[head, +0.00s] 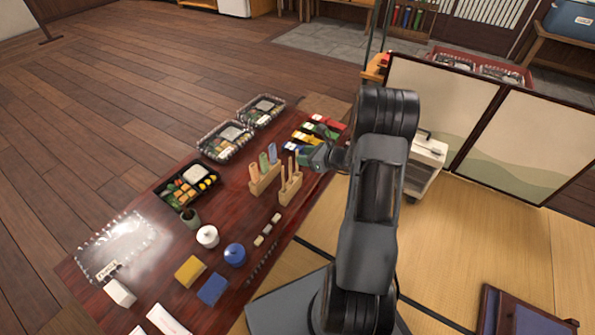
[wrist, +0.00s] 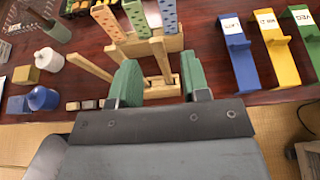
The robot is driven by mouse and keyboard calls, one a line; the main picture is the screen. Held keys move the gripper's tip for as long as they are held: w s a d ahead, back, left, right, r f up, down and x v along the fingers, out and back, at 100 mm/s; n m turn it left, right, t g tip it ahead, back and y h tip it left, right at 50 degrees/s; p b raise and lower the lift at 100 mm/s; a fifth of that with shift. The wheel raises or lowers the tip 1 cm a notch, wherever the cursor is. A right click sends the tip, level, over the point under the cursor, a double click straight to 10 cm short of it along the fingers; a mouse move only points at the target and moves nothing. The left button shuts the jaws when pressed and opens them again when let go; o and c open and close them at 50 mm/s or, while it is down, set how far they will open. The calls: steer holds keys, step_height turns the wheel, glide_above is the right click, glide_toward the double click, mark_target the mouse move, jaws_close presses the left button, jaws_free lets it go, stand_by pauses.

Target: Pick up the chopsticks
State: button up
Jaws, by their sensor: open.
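The chopsticks (head: 290,171) are pale wooden sticks standing in a light wooden holder (head: 289,194) near the right edge of the dark table. In the wrist view one chopstick (wrist: 161,61) rises between my fingers, and another (wrist: 90,67) slants up to the left, outside the left finger. The holder (wrist: 160,89) shows low between the fingers and is partly hidden by them. My gripper (head: 313,158) is just right of the sticks. In the wrist view my gripper (wrist: 160,72) is open, its green fingers apart on either side of the near stick. I cannot tell whether either finger touches it.
A second wooden holder (head: 262,186) with orange, green and blue patterned pieces stands just beyond. Labelled blue, yellow and green stands (wrist: 275,50) lie to the right. A blue pot (head: 235,254), a white pot (head: 207,237) and small blocks (head: 267,229) sit nearer. Folding screens (head: 440,100) stand at right.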

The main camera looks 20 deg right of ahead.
mark_target(297, 169)
steer(key=b+x, duration=0.2)
steer(key=x, duration=0.3)
steer(key=shift+w+a, duration=0.25)
steer(key=shift+w, duration=0.05)
steer(key=shift+c, duration=0.3)
jaws_close()
